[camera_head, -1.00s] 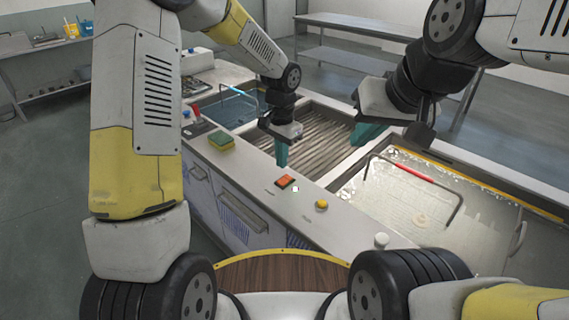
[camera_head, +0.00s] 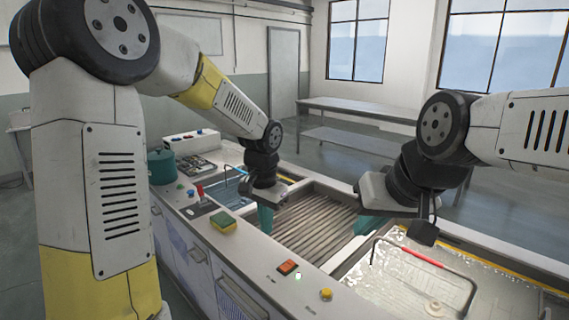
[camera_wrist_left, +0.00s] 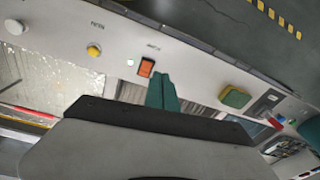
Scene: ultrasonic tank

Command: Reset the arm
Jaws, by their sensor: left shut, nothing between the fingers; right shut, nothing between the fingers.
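My left gripper (camera_head: 265,219) hangs over the near edge of the middle, ribbed section of the tank unit, its teal fingers pointing down. Its fingers also show in the left wrist view (camera_wrist_left: 163,92), closed together with nothing between them, near the orange switch. My right gripper (camera_head: 368,226) is over the right end of the ribbed section, beside the water-filled basin. Its teal fingers are shut and empty, partly hidden by the wrist.
A red-handled rack bar (camera_head: 424,257) spans the right basin. A green-yellow sponge (camera_head: 223,222), an orange switch (camera_head: 288,267) and a yellow button (camera_head: 326,294) sit on the front ledge. A teal pot (camera_head: 161,167) stands at the back left. A bare table (camera_head: 360,110) stands behind.

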